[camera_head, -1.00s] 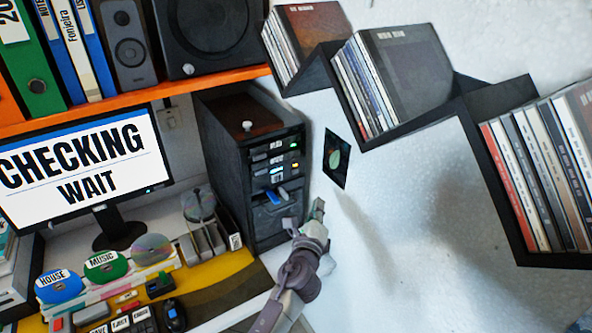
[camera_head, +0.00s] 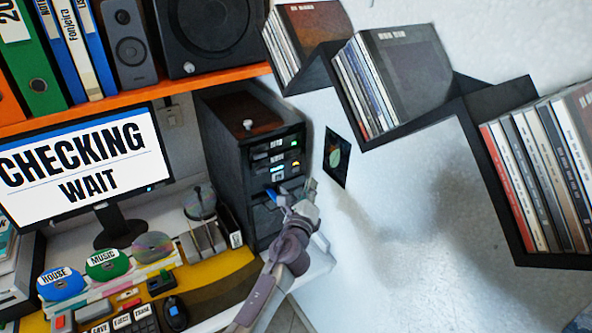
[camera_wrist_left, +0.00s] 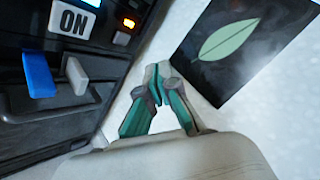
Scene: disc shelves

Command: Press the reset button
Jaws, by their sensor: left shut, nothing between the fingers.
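The dark tower (camera_head: 222,165) stands at the right end of the desk, with small labels, lights and switches on its front. In the left wrist view its front shows an ON label (camera_wrist_left: 73,20), a blue switch (camera_wrist_left: 38,75), a grey switch (camera_wrist_left: 76,76) and a lit orange button (camera_wrist_left: 128,23). No label reading reset is legible, so I cannot tell which control is the reset button. My left gripper (camera_head: 307,188) is shut and empty beside the tower's right front edge. In the left wrist view its fingertips (camera_wrist_left: 156,82) are apart from the switches and hide part of the wall.
A monitor (camera_head: 85,165) reads CHECKING WAIT. A leaf picture (camera_head: 337,158) hangs right of the tower, close to my gripper. A zigzag black shelf (camera_head: 410,125) holds disc cases above right. Labelled keys (camera_head: 125,322) and discs (camera_head: 105,263) are on the desk.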

